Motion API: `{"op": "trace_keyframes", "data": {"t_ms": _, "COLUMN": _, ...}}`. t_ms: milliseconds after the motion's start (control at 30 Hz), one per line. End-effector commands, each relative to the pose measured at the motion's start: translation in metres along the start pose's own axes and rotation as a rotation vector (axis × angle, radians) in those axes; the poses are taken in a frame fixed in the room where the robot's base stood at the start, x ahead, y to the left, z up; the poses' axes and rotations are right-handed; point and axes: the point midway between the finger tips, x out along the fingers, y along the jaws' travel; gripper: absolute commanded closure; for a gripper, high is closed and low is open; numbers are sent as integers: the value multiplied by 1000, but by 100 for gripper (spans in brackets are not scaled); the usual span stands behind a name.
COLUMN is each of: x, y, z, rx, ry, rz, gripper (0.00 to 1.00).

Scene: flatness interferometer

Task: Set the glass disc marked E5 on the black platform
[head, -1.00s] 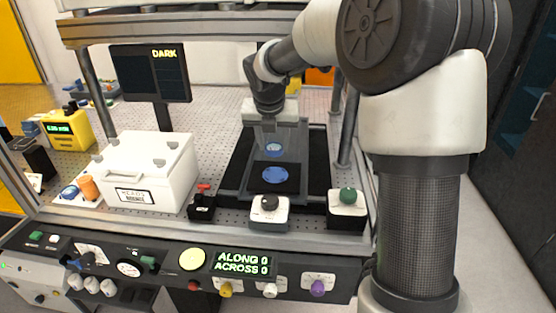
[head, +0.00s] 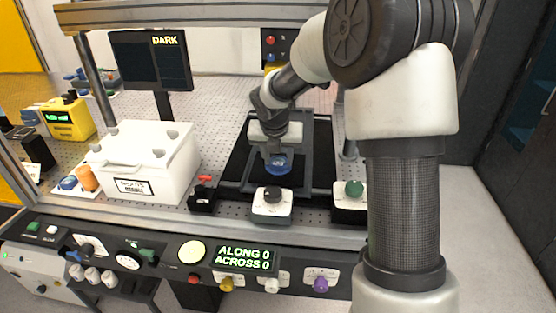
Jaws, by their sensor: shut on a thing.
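My gripper (head: 277,157) is shut on a blue-tinted glass disc (head: 280,165) and points down over the black platform (head: 298,170) at the middle of the bench. The disc shows low under the fingers, at or just above the platform. I cannot tell whether it touches. The fingers hide part of it, and the E5 mark is not readable.
A dark knob on a white box (head: 272,198) stands just in front of the platform, with a green knob box (head: 352,195) to its right. A white lidded box (head: 147,160) is at left. The monitor (head: 150,62) reads DARK; the panel (head: 245,257) reads ALONG 0, ACROSS 0.

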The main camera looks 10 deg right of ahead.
Motion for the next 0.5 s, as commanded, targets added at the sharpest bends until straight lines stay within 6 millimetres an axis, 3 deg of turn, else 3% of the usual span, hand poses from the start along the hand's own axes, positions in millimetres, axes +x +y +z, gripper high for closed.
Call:
{"op": "trace_keyframes", "data": {"t_ms": 300, "x": 3, "y": 0, "z": -1, "rx": 0, "ry": -2, "rz": 1, "gripper": 82}}
{"op": "trace_keyframes", "data": {"t_ms": 333, "x": 3, "y": 0, "z": -1, "rx": 0, "ry": -1, "rz": 1, "gripper": 57}}
{"op": "trace_keyframes", "data": {"t_ms": 433, "x": 3, "y": 0, "z": -1, "rx": 0, "ry": -1, "rz": 1, "gripper": 40}}
{"op": "trace_keyframes", "data": {"t_ms": 500, "x": 3, "y": 0, "z": -1, "rx": 0, "ry": -1, "rz": 1, "gripper": 40}}
